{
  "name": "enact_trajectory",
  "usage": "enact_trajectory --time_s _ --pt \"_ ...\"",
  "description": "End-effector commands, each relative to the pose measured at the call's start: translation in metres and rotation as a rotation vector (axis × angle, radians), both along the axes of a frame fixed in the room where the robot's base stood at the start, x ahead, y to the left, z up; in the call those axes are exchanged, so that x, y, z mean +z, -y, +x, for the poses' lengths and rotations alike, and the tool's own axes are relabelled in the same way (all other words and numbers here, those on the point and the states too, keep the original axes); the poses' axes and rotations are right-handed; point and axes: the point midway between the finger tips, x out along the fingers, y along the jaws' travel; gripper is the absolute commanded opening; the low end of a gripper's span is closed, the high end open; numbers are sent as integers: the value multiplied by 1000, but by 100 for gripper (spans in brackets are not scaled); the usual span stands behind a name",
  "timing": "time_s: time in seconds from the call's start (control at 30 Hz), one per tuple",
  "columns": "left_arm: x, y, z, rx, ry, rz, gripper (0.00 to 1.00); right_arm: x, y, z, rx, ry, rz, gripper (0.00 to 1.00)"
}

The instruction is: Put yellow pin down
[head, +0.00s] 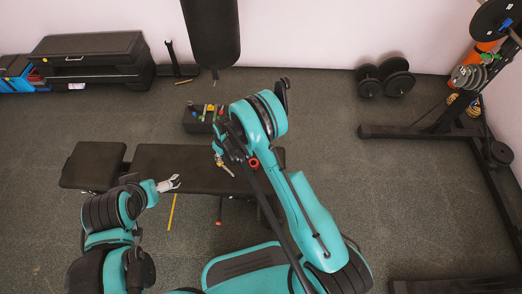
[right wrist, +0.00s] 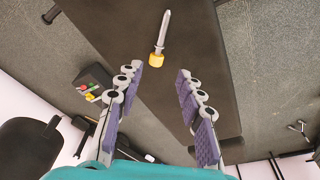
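The yellow pin (right wrist: 157,58) has a yellow head and a grey metal shaft. In the right wrist view it lies on the black bench pad (right wrist: 190,45), beyond my right fingertips and clear of them. In the head view it shows small on the bench (head: 180,158), just below my right gripper (head: 222,148). My right gripper (right wrist: 158,72) is open, with its purple-padded fingers wide apart and nothing between them. My left gripper (head: 170,184) is over the near edge of the bench, away from the pin. Its finger gap is too small to judge.
A dark box with coloured pieces (head: 203,117) stands behind the bench and also shows in the right wrist view (right wrist: 95,82). A red ring-like piece (head: 254,162) is right of my right gripper. A punching bag (head: 211,35), dumbbells (head: 384,78) and a weight rack (head: 430,132) stand further off.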

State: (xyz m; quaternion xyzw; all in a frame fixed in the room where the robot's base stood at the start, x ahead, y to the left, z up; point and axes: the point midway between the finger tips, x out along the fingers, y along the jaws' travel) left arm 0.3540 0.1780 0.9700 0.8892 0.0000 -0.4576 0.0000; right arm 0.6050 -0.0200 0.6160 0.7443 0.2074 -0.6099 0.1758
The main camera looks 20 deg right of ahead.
Motion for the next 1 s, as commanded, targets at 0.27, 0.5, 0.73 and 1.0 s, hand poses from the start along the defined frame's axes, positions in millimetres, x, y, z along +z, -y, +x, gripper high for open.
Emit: enact_trajectory --time_s 0.27,0.5,0.73,1.0 --pt "0 0 0 0 0 0 100 121 30 0 -98 69 19 38" --pt "0 0 0 0 0 0 100 239 70 -37 -217 155 43 38" --pt "0 0 0 0 0 0 100 316 106 -102 -327 238 68 38" --pt "0 0 0 0 0 0 100 357 140 -191 -452 336 100 38"
